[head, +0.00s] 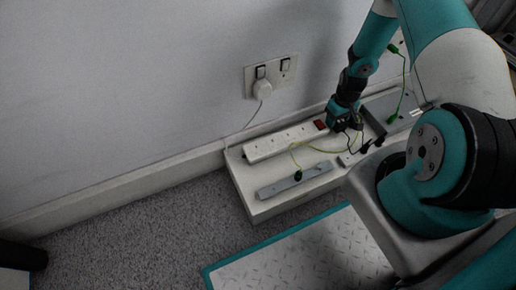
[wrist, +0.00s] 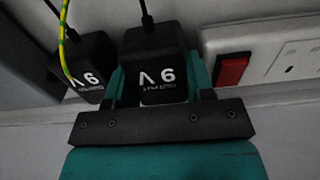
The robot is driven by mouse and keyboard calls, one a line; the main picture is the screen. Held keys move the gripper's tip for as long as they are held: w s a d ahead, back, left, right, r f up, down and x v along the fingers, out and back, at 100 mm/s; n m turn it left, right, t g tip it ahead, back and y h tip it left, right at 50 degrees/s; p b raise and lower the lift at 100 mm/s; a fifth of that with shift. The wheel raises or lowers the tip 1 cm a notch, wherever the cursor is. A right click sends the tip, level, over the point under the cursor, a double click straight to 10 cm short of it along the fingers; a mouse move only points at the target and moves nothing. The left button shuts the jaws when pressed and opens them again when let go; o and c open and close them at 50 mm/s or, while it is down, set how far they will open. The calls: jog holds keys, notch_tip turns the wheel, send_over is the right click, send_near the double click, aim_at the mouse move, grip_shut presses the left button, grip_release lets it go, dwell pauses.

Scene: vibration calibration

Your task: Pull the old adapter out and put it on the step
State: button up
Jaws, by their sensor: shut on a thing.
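My gripper (wrist: 158,82) is shut on a black adapter (wrist: 162,64) marked 9 V, with its lettering upside down in the wrist view. A black cable leaves the adapter's top. In the head view my gripper (head: 345,122) is low, at the right end of the white power strip (head: 285,141), next to its red switch. Whether the held adapter is seated in a socket is hidden. A second black 9 V adapter (wrist: 86,68) is close at its left in the wrist view, with a yellow-green cable over it. The white step (head: 250,183) carries the strip.
A grey bar (head: 285,187) with a black plug lies at the step's front. A grey box (head: 385,104) with green connectors stands at the right. A wall socket (head: 270,73) holds a white plug. Bare step shows at the left end; loose cables cross the middle.

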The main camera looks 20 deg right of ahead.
jog(key=shift+f, duration=0.4)
dwell(0.5)
jog(key=o, duration=1)
jog(key=shift+a, duration=0.1)
jog(key=shift+a, duration=0.1)
jog(key=shift+r+p, duration=1.05)
jog(key=shift+r, duration=0.35)
jog(key=shift+r+p, duration=1.05)
jog(key=shift+r, duration=0.15)
